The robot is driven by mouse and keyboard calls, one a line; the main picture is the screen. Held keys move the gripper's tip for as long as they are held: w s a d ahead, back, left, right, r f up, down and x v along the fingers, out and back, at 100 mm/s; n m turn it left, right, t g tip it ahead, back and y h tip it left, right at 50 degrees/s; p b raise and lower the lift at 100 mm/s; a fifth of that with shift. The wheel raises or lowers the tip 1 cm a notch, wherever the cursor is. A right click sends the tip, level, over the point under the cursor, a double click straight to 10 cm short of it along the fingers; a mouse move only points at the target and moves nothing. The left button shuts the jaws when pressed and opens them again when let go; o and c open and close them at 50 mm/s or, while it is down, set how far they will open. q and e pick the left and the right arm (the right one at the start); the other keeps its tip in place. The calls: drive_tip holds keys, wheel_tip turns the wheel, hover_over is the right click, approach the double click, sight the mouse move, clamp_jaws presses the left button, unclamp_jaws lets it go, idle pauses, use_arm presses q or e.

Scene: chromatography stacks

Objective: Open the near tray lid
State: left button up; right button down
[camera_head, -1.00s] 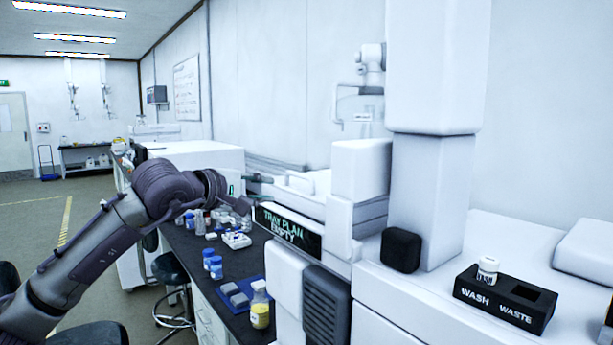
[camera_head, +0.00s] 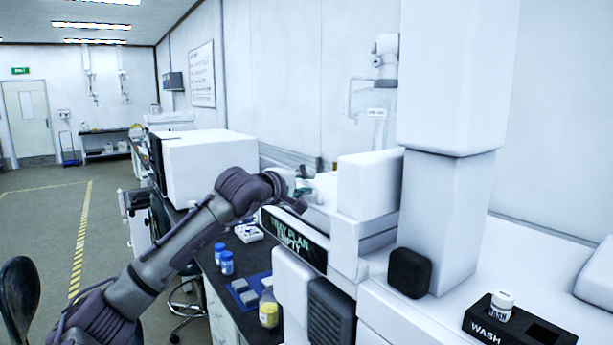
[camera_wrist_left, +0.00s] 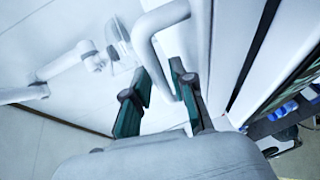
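The white tray lid (camera_head: 322,192) lies on the white instrument behind the dark "TRAY PLAN EMPTY" panel (camera_head: 293,240), and my arm and gripper partly hide it. My left gripper (camera_head: 304,184) is at the lid's left side. In the left wrist view its two green-padded fingers (camera_wrist_left: 157,70) are apart. A white bent bar handle (camera_wrist_left: 141,36) lies just ahead of them, with its near leg running toward the gap between the fingers. I cannot tell whether they touch it. My right gripper is not in view.
A white instrument tower (camera_head: 438,220) stands right of the lid, with a black wash/waste holder (camera_head: 515,325) farther right. Blue-capped bottles (camera_head: 226,263) and a yellow-filled bottle (camera_head: 268,310) stand on the dark bench below. A white box (camera_head: 212,165) stands behind my arm.

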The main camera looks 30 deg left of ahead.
use_arm(q)
drive_tip(key=shift+w, duration=0.3)
drive_tip(key=shift+w+f, duration=0.15)
drive_tip(key=shift+w, duration=0.1)
clamp_jaws()
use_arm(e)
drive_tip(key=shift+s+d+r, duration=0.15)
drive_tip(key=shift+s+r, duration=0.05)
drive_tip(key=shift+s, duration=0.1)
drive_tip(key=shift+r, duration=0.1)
